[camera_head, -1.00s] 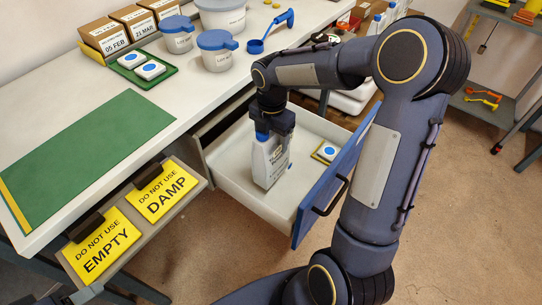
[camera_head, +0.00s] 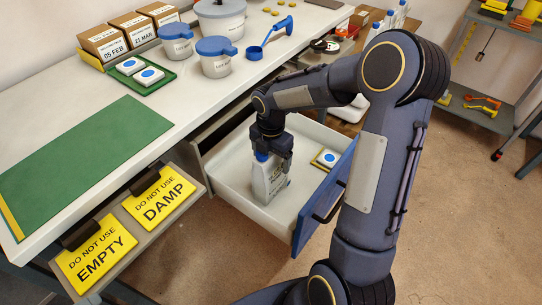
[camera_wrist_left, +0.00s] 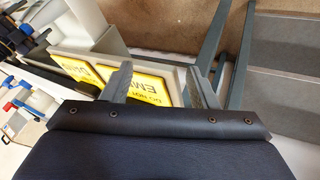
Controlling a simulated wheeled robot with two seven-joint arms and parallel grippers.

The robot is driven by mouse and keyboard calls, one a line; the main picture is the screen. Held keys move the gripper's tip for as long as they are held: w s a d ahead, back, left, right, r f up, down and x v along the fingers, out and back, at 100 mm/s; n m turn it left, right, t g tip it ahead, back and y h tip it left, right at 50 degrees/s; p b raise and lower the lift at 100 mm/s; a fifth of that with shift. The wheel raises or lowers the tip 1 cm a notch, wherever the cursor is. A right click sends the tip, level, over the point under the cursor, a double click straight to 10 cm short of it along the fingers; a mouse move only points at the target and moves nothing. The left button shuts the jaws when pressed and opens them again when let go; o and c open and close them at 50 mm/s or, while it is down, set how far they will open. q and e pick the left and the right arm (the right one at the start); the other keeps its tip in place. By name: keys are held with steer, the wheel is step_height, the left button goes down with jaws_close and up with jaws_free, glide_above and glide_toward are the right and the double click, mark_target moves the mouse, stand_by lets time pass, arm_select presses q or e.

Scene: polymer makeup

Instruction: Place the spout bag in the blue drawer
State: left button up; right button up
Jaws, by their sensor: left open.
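The spout bag (camera_head: 268,182) is a whitish pouch with dark print and a blue cap. It is upright, slightly tilted, inside the pulled-out drawer (camera_head: 226,168), which has a white interior and a blue front (camera_head: 322,200). My right gripper (camera_head: 270,153) is shut on the top of the bag at its cap, from above. Whether the bag's base touches the drawer floor is hard to tell. My left gripper (camera_wrist_left: 158,75) is open and empty in the left wrist view, with the yellow signs behind its fingers.
A small tray with a white-and-blue block (camera_head: 327,158) lies in the drawer's right part. Yellow "DO NOT USE" signs (camera_head: 160,197) hang at the bench front. Tubs (camera_head: 216,58), a blue scoop (camera_head: 262,47) and boxes (camera_head: 104,39) stand on the bench. The green mat (camera_head: 85,150) is clear.

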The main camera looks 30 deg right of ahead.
steer(key=shift+r, duration=0.1)
step_height(320, 180, up, 12)
steer(key=p, duration=0.2)
steer(key=shift+p, duration=0.4)
steer(key=s+a+r+m+t+y, duration=0.1)
steer(key=s+a+m+t+y, duration=0.1)
steer(key=s+m, duration=0.8)
steer(key=s+a+r+m+t+y, duration=0.1)
steer(key=s+a+m, duration=0.4)
steer(key=s+m, duration=0.6)
steer(key=shift+s+a+r+m+t+y, duration=0.3)
steer(key=shift+r+m+t, duration=0.35)
steer(key=shift+m+t, duration=0.8)
steer(key=shift+w, duration=0.1)
